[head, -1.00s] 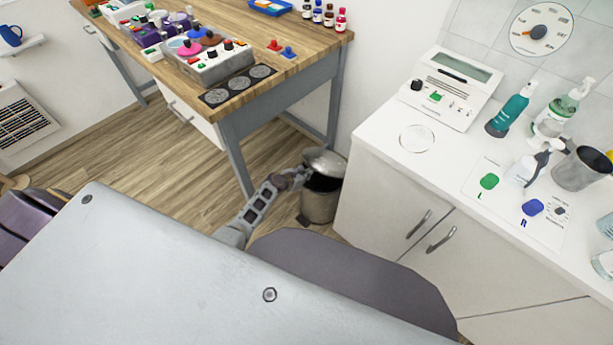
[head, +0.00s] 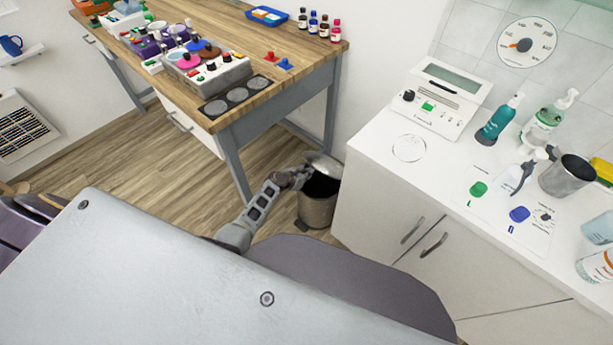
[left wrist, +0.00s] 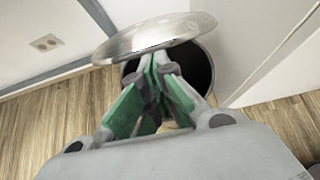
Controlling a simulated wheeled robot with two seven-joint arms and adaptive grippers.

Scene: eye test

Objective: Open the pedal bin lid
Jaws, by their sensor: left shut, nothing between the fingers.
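The pedal bin (head: 317,210) is a metal cylinder on the floor between the wooden table and the white cabinet. Its round metal lid (head: 325,166) is raised and tilted, and the dark inside shows below it. In the left wrist view the lid (left wrist: 150,36) stands over the dark opening (left wrist: 200,66). My left gripper (head: 303,175) is at the near left side of the lid. Its green-sided fingers (left wrist: 160,62) are together and empty, with the tips by the lid's lower edge; I cannot tell whether they touch it. My right gripper is out of view.
The wooden table (head: 285,75) with its grey leg (head: 234,168) stands left of the bin. The white cabinet (head: 375,205) stands close on the right, with bottles on top. Open wooden floor (head: 180,165) lies to the left.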

